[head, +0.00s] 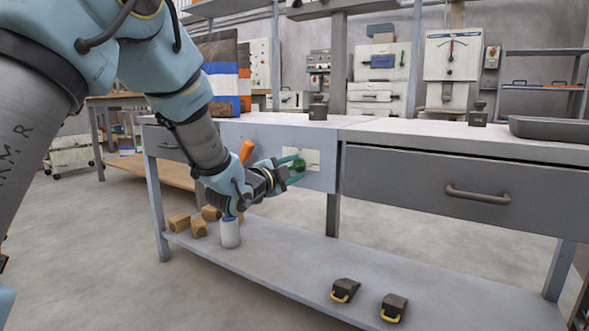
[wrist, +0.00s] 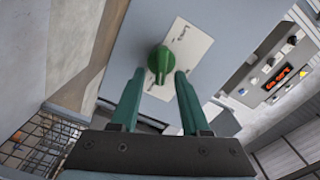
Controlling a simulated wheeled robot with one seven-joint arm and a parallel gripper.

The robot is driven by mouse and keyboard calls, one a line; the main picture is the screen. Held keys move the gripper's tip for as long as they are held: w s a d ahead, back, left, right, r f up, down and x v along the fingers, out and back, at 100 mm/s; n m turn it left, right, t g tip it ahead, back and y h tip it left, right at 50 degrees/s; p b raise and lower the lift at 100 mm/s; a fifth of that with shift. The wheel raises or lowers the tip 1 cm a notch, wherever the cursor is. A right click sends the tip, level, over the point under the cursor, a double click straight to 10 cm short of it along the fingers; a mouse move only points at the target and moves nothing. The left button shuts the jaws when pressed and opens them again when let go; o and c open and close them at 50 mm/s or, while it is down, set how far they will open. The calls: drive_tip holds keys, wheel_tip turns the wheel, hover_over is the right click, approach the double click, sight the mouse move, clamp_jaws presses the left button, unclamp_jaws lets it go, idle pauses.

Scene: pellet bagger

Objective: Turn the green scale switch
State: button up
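The green scale switch (wrist: 160,62) is a rounded knob with a raised grip bar on a cream label plate (wrist: 182,47), on the front of the blue-grey bench. In the head view the switch (head: 299,165) is partly covered by my gripper's fingers. My gripper (head: 293,170) points at the panel with its teal fingers apart. In the wrist view my gripper (wrist: 158,75) is open, one fingertip on each side of the switch's lower part. I cannot tell whether the fingers touch it.
An orange handle (head: 246,151) shows on the panel beside my wrist. A grey drawer (head: 430,185) is to the right. The lower shelf (head: 285,255) holds wooden blocks (head: 199,227), a white can (head: 229,232) and two dark weights with yellow handles (head: 345,290). Dark weights (head: 318,108) stand on the bench top.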

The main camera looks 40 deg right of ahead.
drive_tip(key=shift+a, duration=0.1)
drive_tip(key=p+v, duration=0.2)
drive_tip(key=v, duration=0.8)
drive_tip(key=shift+a, duration=0.3)
drive_tip(key=w+a+f+n+t+y+p, duration=0.2)
drive_tip(key=w+a+n+t+y+p, duration=0.15)
drive_tip(key=w+a+n+y, duration=0.5)
drive_tip(key=w+a+f+n+y+p, duration=0.1)
drive_tip(key=w+a+f+n+y, duration=0.2)
drive_tip(key=a, duration=0.7)
drive_tip(key=w+a+n+y, duration=0.15)
drive_tip(key=a+n, duration=0.25)
drive_tip(key=a, duration=0.6)
drive_tip(key=s+a+n+g+y+p, duration=0.25)
drive_tip(key=s+a+n, duration=0.35)
drive_tip(key=a, duration=0.4)
drive_tip(key=s+a+n+g+y+p, duration=0.1)
drive_tip(key=s+a+n+g+y, duration=0.1)
drive_tip(key=s+a+n+g, duration=0.5)
wheel_tip(320, 180, up, 37)
drive_tip(key=w+a+m+t+p, duration=0.1)
drive_tip(key=a+t+p, duration=0.1)
drive_tip(key=p, duration=3.5)
drive_tip(key=shift+w+t+p, duration=0.3)
drive_tip(key=shift+t, duration=0.2)
